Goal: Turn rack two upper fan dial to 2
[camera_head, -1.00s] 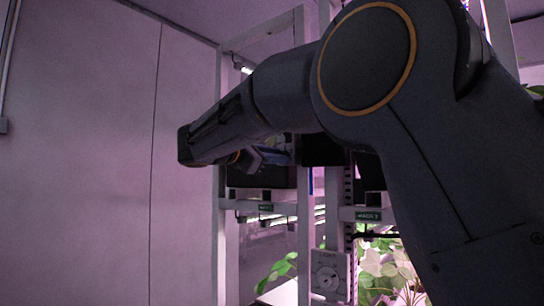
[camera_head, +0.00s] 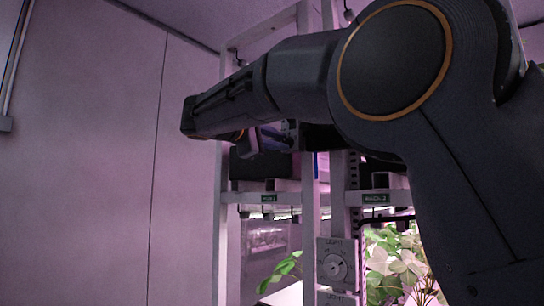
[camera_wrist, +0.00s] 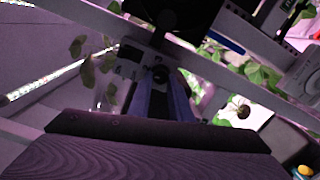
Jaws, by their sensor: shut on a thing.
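My gripper (camera_head: 264,140) reaches left across the rack front in the head view, its fingers partly hidden by my arm. In the wrist view my gripper's bluish fingers (camera_wrist: 163,96) are shut on a small dark knob (camera_wrist: 160,73) in front of a pale plate (camera_wrist: 130,62). The knob seems to be the fan dial, but its pointer and numbers cannot be read. In the head view this dial is hidden behind my gripper and arm. A green label (camera_head: 268,198), which seems to read rack 2, is on the crossbar below my gripper.
Leafy plants (camera_head: 395,262) fill the lower right. A bare wall (camera_head: 90,170) is at left.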

